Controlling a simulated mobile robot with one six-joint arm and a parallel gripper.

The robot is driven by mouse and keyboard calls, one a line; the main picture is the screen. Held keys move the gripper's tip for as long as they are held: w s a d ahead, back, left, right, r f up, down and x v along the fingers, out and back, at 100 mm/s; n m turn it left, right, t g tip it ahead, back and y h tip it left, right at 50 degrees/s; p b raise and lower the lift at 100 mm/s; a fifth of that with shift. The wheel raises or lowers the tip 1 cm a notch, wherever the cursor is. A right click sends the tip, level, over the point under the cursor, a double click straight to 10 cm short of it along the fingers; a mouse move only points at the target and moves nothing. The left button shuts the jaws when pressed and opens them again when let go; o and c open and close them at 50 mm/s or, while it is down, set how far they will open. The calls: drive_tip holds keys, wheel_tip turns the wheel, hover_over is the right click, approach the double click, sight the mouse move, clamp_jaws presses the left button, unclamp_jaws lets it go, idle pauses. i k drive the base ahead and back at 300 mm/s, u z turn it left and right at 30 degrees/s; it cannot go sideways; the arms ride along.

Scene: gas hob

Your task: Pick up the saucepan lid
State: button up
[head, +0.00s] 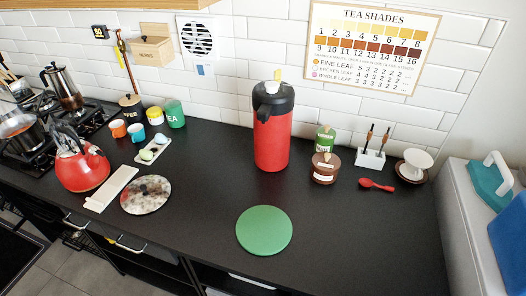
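The saucepan lid (133,200) appears to be the round, shiny, mottled disc with a small dark knob on top. It lies flat on the black worktop, left of the picture's middle. A pale flat board or rest (110,188) lies just to its left, very close to it. A saucepan (22,137) stands on the hob at the far left, partly cut off by the picture edge. My gripper is not in view.
A red kettle (80,171) stands left of the lid. Behind are cups (136,132) and a green canister (175,114). A tall red flask (272,140) stands at the centre back. A green round mat (264,230) lies to the right. The worktop (205,190) between lid and mat is clear.

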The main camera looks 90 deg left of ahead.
sight(146, 195)
drive_tip(key=z, duration=0.3)
drive_tip(key=k, duration=0.2)
drive_tip(key=u, duration=2.75)
drive_tip(key=k, duration=0.1)
drive_tip(key=u, duration=1.4)
drive_tip(key=k, duration=0.3)
drive_tip(key=u, duration=1.5)
